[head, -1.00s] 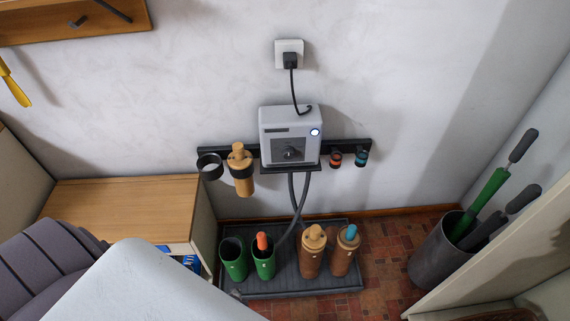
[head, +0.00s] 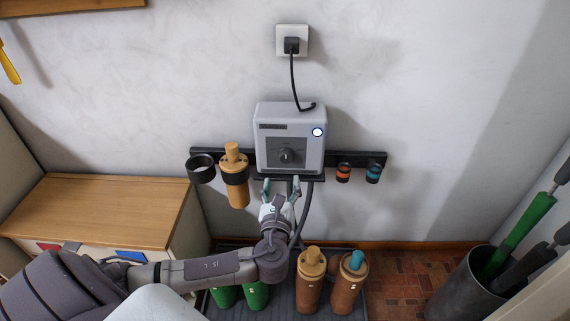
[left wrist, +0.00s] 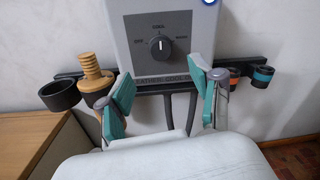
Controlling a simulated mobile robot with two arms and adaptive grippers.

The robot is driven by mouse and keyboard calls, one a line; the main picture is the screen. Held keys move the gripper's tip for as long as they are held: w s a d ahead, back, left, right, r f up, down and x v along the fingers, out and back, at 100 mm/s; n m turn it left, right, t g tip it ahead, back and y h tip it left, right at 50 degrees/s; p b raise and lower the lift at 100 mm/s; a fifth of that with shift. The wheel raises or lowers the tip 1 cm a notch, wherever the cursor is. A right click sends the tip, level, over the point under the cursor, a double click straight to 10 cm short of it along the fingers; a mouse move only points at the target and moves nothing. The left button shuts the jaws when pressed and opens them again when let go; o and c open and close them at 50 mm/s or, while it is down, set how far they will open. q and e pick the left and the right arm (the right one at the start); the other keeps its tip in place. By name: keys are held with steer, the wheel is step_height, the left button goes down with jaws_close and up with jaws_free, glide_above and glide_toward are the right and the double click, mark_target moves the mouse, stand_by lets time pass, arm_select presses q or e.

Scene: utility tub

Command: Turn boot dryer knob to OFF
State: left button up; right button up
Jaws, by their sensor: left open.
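The boot dryer (head: 290,115) is a grey box on the wall with a dark dial plate and a round black knob (head: 287,156). In the left wrist view the knob (left wrist: 160,46) has a white pointer mark upright, toward the top label, which seems to read COOL. My right gripper is not visible.
A black rail (head: 355,154) behind the box carries a ring holder (head: 200,168), a tan plug (head: 235,190) and small coloured pieces. Hoses hang below the box. Boots (head: 310,285) stand in a tray underneath. A wooden cabinet (head: 100,205) is left, an umbrella bin (head: 465,290) right.

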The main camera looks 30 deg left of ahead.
mark_target(285, 158)
arm_select(q)
steer(key=b+x, duration=0.1)
steer(key=x, duration=0.8)
steer(key=shift+w+a+f, duration=0.15)
steer(key=shift+w, duration=0.15)
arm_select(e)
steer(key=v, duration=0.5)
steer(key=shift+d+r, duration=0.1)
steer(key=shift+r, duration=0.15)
arm_select(q)
steer(key=shift+c, duration=0.3)
steer(key=c, duration=1.1)
